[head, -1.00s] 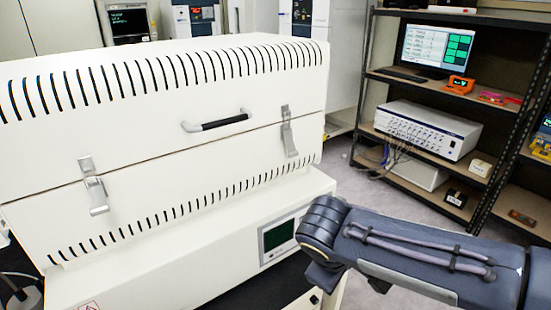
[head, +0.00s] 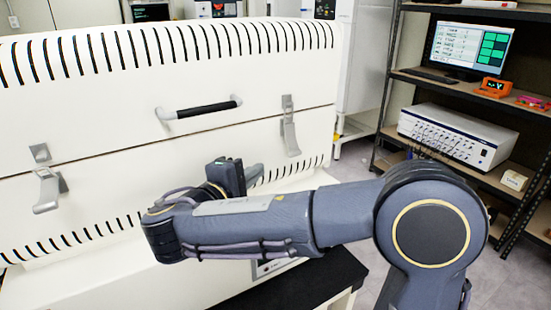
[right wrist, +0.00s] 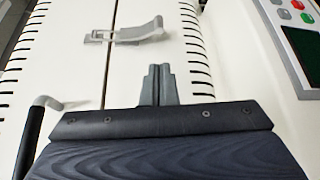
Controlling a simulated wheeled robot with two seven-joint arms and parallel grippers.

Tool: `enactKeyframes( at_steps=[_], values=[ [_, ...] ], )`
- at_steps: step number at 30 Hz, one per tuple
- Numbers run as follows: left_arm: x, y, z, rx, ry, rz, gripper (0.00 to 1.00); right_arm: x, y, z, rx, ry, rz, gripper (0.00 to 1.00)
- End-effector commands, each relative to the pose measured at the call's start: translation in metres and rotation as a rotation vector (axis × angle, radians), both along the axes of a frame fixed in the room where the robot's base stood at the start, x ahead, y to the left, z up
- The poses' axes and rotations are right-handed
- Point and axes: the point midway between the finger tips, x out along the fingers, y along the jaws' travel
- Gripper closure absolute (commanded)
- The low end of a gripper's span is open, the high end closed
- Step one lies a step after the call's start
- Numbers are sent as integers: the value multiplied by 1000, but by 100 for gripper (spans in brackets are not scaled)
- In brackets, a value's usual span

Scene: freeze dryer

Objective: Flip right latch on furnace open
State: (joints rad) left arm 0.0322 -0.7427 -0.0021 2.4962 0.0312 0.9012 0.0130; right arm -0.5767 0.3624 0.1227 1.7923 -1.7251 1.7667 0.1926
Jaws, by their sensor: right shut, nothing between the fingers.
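The white furnace (head: 90,105) fills the left and middle of the head view, with a seam between its upper and lower parts. The right latch (head: 290,132) is a grey metal lever that hangs down across the seam. In the right wrist view the right latch (right wrist: 128,33) lies ahead of the fingertips, across the seam. My right gripper (head: 255,173) is in front of the furnace, left of and below the right latch. In the right wrist view its fingers (right wrist: 158,75) are shut and empty, apart from the latch. My left gripper is not in view.
The left latch (head: 47,182) also hangs down, and a black handle (head: 203,110) is on the upper part. The wrist view shows the handle (right wrist: 30,140) at left and a control display (right wrist: 303,45) at right. A shelf (head: 455,82) with instruments stands at the right.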

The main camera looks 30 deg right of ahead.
Motion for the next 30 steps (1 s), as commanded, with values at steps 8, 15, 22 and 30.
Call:
enactKeyframes(
  at_steps=[8, 15, 22, 30],
  values=[
    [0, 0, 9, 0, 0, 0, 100, 19, -30, -2, 0, 3, -6, 100],
    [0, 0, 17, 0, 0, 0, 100, 42, -65, -6, 0, 4, -5, 100],
    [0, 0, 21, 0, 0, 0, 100, 54, -81, -10, 0, 4, -1, 100],
    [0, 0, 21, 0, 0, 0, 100, 55, -83, -10, 0, 3, 0, 100]
  ],
)
